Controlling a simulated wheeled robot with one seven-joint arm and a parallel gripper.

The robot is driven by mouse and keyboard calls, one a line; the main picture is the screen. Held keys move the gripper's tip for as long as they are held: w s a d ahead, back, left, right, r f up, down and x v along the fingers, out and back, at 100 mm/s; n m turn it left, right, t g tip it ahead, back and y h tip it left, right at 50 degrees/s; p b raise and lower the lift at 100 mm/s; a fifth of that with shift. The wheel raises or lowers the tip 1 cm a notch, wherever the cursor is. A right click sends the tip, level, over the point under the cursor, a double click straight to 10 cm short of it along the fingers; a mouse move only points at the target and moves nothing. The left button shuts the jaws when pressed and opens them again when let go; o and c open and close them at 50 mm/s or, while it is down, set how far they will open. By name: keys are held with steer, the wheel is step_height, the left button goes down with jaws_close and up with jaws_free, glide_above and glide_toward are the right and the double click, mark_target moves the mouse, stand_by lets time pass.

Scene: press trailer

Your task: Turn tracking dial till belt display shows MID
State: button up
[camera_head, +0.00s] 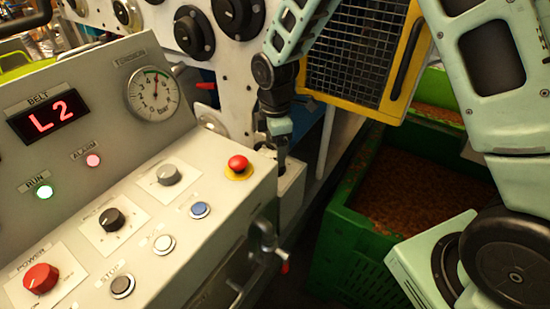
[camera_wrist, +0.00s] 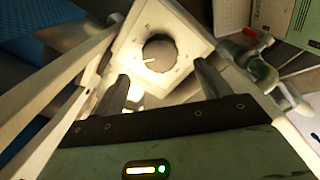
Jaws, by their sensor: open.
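The belt display (camera_head: 47,115) on the grey console shows L2 in red. In the wrist view, a dark round dial (camera_wrist: 160,52) sits on a pale plate (camera_wrist: 191,42) with small marks around it; its white pointer aims left and slightly down. I take it for the tracking dial, though its label cannot be read. My gripper (camera_wrist: 162,87) is open, its two fingers apart on either side below the dial in the picture, with nothing between them. In the head view my gripper (camera_head: 281,150) points down over a pale box right of the console, and the dial cannot be made out.
The console carries a red power knob (camera_head: 40,279), a black knob (camera_head: 111,220), a grey knob (camera_head: 168,174) and a red mushroom button (camera_head: 238,164). A metal valve-like fitting (camera_head: 265,240) juts from its side. A green crate (camera_head: 345,250) stands at right, below a yellow-framed mesh guard (camera_head: 355,48).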

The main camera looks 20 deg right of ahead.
step_height(320, 180, down, 6)
steer(key=shift+r+p, duration=0.15)
steer(key=shift+p, duration=0.25)
steer(key=c, duration=1)
